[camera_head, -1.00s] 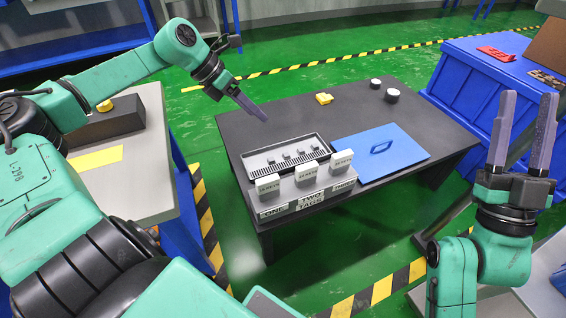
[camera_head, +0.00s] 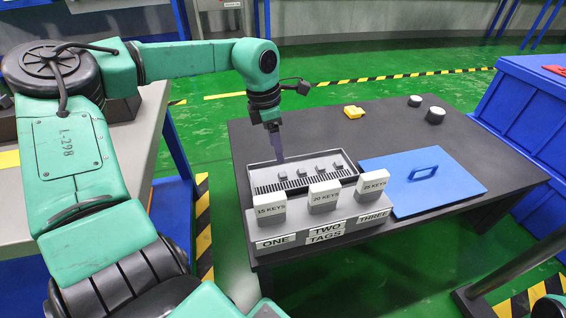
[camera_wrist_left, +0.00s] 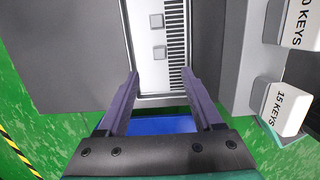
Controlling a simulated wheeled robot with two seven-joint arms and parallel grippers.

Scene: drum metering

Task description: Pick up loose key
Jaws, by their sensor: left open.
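Small grey keys, blocky in shape, stand in a row in the shallow tray (camera_head: 345,157); one key (camera_head: 338,166) is near its right end and another key (camera_head: 283,175) near its left end. My left gripper (camera_head: 279,158) points down at the tray's left part, near the leftmost key. In the left wrist view the open, empty fingers (camera_wrist_left: 160,76) straddle the tray's end, with two keys (camera_wrist_left: 159,52) (camera_wrist_left: 157,20) in line beyond the fingertips. Whether the fingertips are inside the tray is unclear. My right gripper is out of view.
A grey stand in front of the tray holds white blocks marked 15 KEYS (camera_head: 270,209), 20 KEYS (camera_head: 324,194) and 25 KEYS (camera_head: 373,182). A blue lidded panel (camera_head: 440,190) lies right of the tray. A yellow object (camera_head: 353,112) and two round pieces (camera_head: 435,115) sit at the back.

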